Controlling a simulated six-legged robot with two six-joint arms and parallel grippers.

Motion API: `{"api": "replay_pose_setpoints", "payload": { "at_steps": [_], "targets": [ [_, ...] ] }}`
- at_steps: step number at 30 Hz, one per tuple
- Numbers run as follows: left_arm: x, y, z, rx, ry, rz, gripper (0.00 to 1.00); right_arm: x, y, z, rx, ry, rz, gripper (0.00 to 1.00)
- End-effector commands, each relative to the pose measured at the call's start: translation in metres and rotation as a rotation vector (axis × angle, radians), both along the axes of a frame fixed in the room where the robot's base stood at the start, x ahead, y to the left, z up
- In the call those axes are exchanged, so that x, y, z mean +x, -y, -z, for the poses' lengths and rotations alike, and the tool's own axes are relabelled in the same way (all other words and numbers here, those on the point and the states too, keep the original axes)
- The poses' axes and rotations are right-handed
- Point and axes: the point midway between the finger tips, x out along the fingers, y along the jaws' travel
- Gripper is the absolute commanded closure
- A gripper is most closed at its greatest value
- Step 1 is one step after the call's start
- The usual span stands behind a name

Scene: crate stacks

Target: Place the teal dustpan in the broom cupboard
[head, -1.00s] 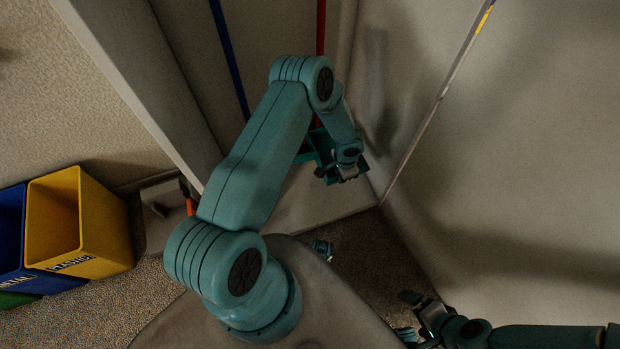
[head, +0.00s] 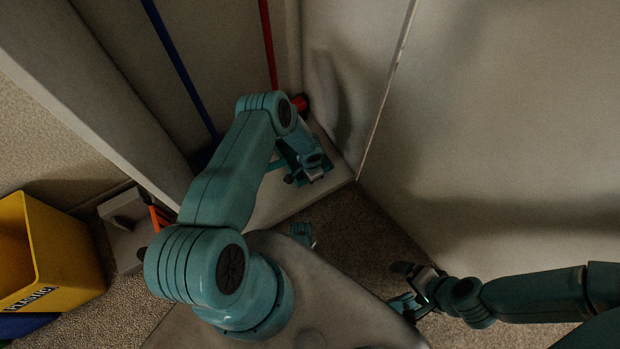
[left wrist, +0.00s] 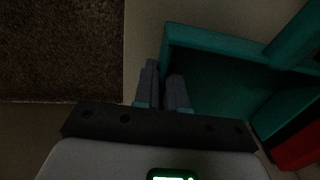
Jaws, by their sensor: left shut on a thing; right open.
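The teal dustpan (head: 325,164) is inside the broom cupboard, low over its pale floor (head: 272,196). My left gripper (head: 305,178) is at the dustpan, and my left arm hides much of it in the head view. In the left wrist view the dustpan (left wrist: 225,42) fills the upper right, with the shut fingers (left wrist: 166,85) at its near left edge. I cannot tell whether the dustpan touches the cupboard floor. My right gripper (head: 408,287) is open and empty, outside the cupboard near the door panel.
A blue pole (head: 180,68) and a red pole (head: 267,45) stand in the cupboard. A red round end (head: 300,103) is beside my left elbow. The large door panel (head: 500,120) is at right. A yellow bin (head: 50,255) stands on the carpet at left.

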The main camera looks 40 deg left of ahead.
Motion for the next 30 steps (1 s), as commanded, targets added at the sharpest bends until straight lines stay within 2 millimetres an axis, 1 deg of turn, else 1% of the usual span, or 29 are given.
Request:
{"api": "replay_pose_setpoints", "payload": {
  "at_steps": [1,3,5,12,16,18,19,27,30],
  "targets": [
    [0.0,0.0,0.013,0.0,-0.001,-0.001,1.0,0.001,0.001,0.009,0.0,0.002,0.004,0.0],
    [0.0,0.0,0.027,0.0,-0.001,-0.001,1.0,0.003,0.002,0.016,-0.002,0.005,0.01,0.0],
    [0.001,0.0,0.034,0.0,0.0,-0.002,1.0,0.004,0.003,0.02,-0.002,0.006,0.014,0.0],
    [0.002,0.0,0.032,0.0,0.0,0.0,1.0,0.004,0.004,0.017,-0.003,0.007,0.015,0.0],
    [0.002,0.0,0.037,0.0,0.0,-0.001,1.0,0.005,0.004,0.021,-0.004,0.008,0.017,0.0],
    [0.001,0.0,0.035,0.0,0.0,-0.001,0.73,0.005,0.004,0.02,-0.004,0.008,0.017,0.0],
    [0.001,0.0,0.035,0.0,0.0,-0.001,0.64,0.005,0.004,0.019,-0.004,0.008,0.017,0.0],
    [0.001,0.0,0.035,0.0,0.0,0.0,0.64,0.004,0.004,0.019,-0.004,0.007,0.017,0.0],
    [0.001,0.0,0.028,0.0,0.0,0.0,0.64,0.004,0.003,0.013,-0.002,0.006,0.014,0.0]
  ]
}}
